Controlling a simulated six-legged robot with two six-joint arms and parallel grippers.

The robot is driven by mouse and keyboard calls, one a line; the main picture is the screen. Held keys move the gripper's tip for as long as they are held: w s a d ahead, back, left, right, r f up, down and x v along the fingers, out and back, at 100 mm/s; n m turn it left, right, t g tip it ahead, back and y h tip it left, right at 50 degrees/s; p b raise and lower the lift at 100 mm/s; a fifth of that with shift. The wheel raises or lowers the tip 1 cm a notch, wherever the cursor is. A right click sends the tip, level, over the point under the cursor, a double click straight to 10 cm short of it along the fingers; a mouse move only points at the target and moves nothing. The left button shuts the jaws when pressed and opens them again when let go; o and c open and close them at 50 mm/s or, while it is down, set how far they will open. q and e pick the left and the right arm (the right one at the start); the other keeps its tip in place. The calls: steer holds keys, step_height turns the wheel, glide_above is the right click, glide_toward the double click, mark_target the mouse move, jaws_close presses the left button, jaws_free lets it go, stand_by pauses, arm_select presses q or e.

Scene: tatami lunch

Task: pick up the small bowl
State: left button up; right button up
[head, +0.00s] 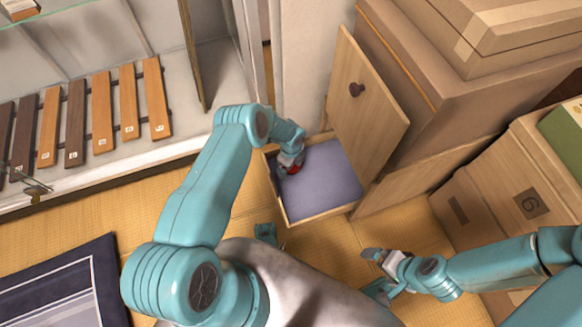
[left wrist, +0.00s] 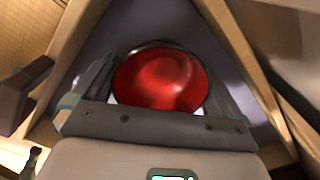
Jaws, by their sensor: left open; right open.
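The small bowl is round, red and glossy with a dark rim; it sits inside the open drawer and fills the middle of the left wrist view (left wrist: 160,78). In the head view only a bit of the red bowl (head: 293,170) shows below my gripper. My left gripper (head: 287,161) reaches down into the drawer's left side. Its fingers are open, one on each side of the bowl; I cannot tell whether they touch it. My right gripper (head: 370,256) is open and empty, over the floor right of the drawer.
Cardboard boxes (head: 490,208) stand at the right. A case with wooden slats (head: 101,103) is at the left. A dark blue mat (head: 108,262) lies lower left.

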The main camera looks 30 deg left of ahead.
arm_select(q)
steer(key=shift+r, duration=0.1)
steer(key=c, duration=0.7)
